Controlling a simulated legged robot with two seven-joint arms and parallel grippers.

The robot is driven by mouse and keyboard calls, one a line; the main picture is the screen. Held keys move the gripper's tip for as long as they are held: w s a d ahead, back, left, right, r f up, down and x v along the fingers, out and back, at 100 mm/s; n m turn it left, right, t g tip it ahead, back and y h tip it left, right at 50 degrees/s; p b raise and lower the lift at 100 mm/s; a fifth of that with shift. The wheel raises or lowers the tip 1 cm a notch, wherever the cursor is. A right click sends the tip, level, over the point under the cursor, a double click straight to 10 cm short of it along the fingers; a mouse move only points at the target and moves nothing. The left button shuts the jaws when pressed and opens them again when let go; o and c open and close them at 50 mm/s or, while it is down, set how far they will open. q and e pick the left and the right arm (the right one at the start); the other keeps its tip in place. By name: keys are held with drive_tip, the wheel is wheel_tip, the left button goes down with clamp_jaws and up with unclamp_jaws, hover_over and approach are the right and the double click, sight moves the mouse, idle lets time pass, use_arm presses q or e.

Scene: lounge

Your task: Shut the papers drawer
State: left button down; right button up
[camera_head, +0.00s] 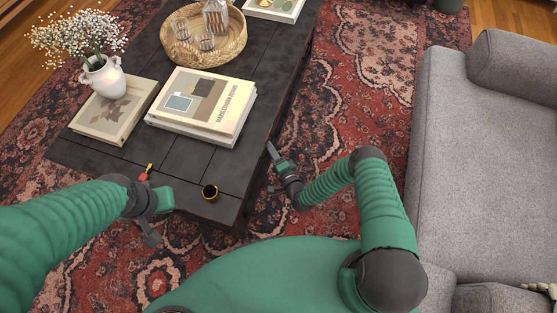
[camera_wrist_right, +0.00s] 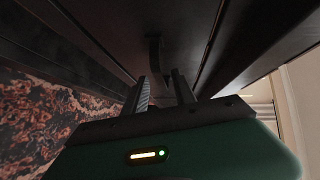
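The dark wood coffee table (camera_head: 170,190) runs away from me at the left and centre of the head view. My right gripper (camera_head: 273,158) is low beside the table's right side. In the right wrist view, its two fingers (camera_wrist_right: 161,88) are apart with nothing between them. A dark handle (camera_wrist_right: 155,58) on a dark wood front, seemingly the papers drawer, is just beyond the fingertips. How far the drawer stands out cannot be told, and no papers show. My left gripper (camera_head: 150,208) is over the table's near left edge; its finger opening is unclear.
A grey sofa (camera_head: 480,170) stands right. Patterned rug (camera_head: 360,110) lies between.

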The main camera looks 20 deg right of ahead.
drive_tip(key=p+v, duration=0.4)
drive_tip(key=v, duration=1.2)
drive_tip(key=shift+d, duration=0.1)
